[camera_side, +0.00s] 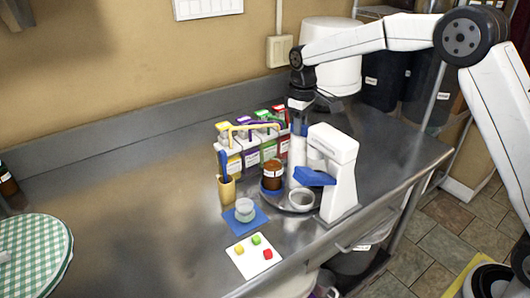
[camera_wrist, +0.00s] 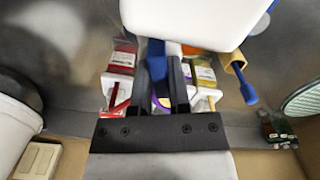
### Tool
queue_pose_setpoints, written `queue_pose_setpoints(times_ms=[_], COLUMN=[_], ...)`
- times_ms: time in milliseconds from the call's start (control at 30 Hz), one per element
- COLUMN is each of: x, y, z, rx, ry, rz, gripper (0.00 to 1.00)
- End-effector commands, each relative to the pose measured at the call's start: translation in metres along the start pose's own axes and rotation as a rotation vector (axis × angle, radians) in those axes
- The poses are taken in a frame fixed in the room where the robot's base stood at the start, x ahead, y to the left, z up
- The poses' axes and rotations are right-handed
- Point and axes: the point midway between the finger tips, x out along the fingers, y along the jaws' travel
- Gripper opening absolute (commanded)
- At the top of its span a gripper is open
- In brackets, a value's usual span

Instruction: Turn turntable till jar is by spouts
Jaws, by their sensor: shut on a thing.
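The brown jar (camera_side: 272,174) with a pale label stands upright at the left rear of the round grey turntable (camera_side: 284,203), by a blue patch. A white cup (camera_side: 301,198) stands at the turntable's front. Coloured containers (camera_side: 250,158) with yellow, purple, green and red parts stand in a row behind; individual spouts are hard to make out. My gripper (camera_side: 299,106) points down above a white upright, behind the white machine (camera_side: 338,165). The jar is not visible there.
A tan cup (camera_side: 226,190) with a blue tool, a clear container on a blue mat (camera_side: 238,225) and a white card (camera_side: 242,263) with coloured cubes stand left and front. The counter's left middle is clear.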

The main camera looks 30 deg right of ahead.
Motion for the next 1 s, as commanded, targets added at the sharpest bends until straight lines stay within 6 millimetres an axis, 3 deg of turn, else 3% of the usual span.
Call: queue_pose_setpoints(times_ms=[1000], x=[-0.0025], y=[0.0007], z=[-0.0012], rx=[0.509], ry=[0.007], rz=[0.001], gripper=[0.0])
